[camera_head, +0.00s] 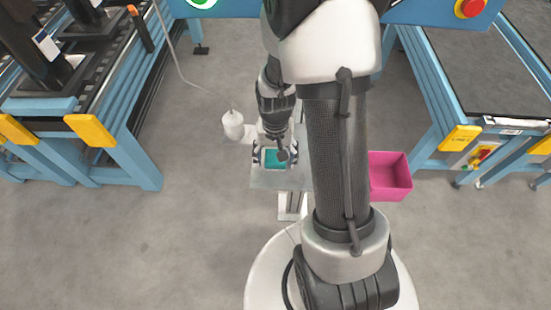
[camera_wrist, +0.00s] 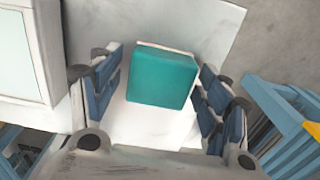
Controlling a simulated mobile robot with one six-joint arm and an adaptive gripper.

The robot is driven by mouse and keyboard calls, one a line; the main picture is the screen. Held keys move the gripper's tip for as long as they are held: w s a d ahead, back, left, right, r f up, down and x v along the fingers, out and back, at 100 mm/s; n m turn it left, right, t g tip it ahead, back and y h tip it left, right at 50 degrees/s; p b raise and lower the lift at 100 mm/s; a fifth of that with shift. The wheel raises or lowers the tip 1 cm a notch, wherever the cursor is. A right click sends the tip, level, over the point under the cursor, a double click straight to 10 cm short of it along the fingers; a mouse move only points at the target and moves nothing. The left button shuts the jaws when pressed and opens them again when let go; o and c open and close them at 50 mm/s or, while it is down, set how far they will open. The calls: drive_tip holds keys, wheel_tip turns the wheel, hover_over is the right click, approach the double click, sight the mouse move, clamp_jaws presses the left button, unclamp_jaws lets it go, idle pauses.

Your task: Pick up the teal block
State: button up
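The teal block (camera_wrist: 161,77) lies between the two finger pads of my gripper (camera_wrist: 160,88) in the wrist view. A gap of pale surface shows on each side of it, wider on the left, so the fingers are open around it and not visibly touching. In the head view the teal block (camera_head: 276,158) shows partly below my gripper (camera_head: 274,155), on a small pale table (camera_head: 262,180). My arm hides part of the table. A light edge shows along the block's far side in the wrist view.
A magenta bin (camera_head: 390,176) stands on the floor right of my arm. A white bottle-like object (camera_head: 233,125) with a thin cable is left of the table. Blue-framed conveyors stand left (camera_head: 125,150) and right (camera_head: 430,95). A white box-like body (camera_wrist: 28,50) borders the wrist view's left.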

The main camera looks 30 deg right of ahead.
drive_tip(key=c, duration=1)
drive_tip(key=shift+r, duration=0.1)
wheel_tip(320, 180, up, 10)
drive_tip(key=p, duration=0.3)
drive_tip(key=shift+p, duration=0.3)
drive_tip(key=o, duration=0.6)
drive_tip(key=c, duration=0.4)
